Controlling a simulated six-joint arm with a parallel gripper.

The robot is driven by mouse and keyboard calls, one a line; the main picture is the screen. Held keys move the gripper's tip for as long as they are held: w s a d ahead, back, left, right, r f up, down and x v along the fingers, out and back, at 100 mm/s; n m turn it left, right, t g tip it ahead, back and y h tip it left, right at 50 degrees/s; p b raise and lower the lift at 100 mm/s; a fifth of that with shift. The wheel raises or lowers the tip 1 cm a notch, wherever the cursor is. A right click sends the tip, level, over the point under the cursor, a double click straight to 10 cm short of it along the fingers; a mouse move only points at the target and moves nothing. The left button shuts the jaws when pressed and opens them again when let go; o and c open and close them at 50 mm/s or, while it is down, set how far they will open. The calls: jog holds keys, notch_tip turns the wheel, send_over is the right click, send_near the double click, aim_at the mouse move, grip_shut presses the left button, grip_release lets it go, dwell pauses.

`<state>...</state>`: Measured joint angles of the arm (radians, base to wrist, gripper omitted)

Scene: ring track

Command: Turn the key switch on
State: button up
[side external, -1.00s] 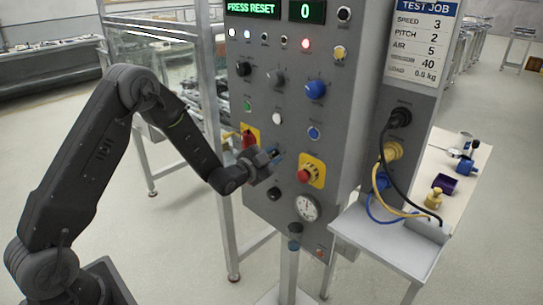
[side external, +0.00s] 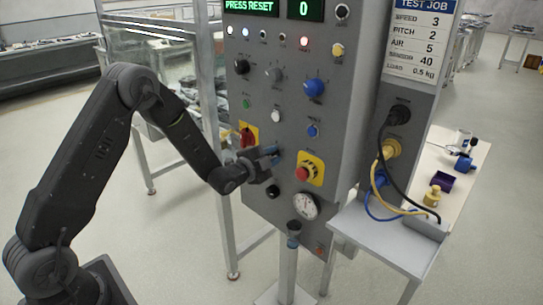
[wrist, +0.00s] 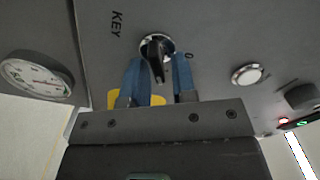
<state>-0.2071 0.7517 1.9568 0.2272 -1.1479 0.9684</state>
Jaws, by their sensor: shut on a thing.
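The key switch (wrist: 157,44) is a round metal lock with a black key in it, on the grey panel beside the printed word KEY in the wrist view. A "0" mark stands just right of it. My gripper (wrist: 158,78) has its two blue fingers on either side of the black key, shut on it. The key tilts slightly from the lock toward the camera. In the side external view my gripper (side external: 276,156) is at the panel front, and its wrist and fingers hide the key switch.
A red emergency stop (side external: 303,173) on a yellow plate is right of my gripper. A dial gauge (side external: 305,206) sits below. A white button (wrist: 247,74) is nearby. The display (side external: 250,7) reads PRESS RESET.

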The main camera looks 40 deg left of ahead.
jog(key=o, duration=0.6)
jog(key=shift+s, duration=0.1)
jog(key=s, duration=1.3)
jog(key=shift+s, duration=0.35)
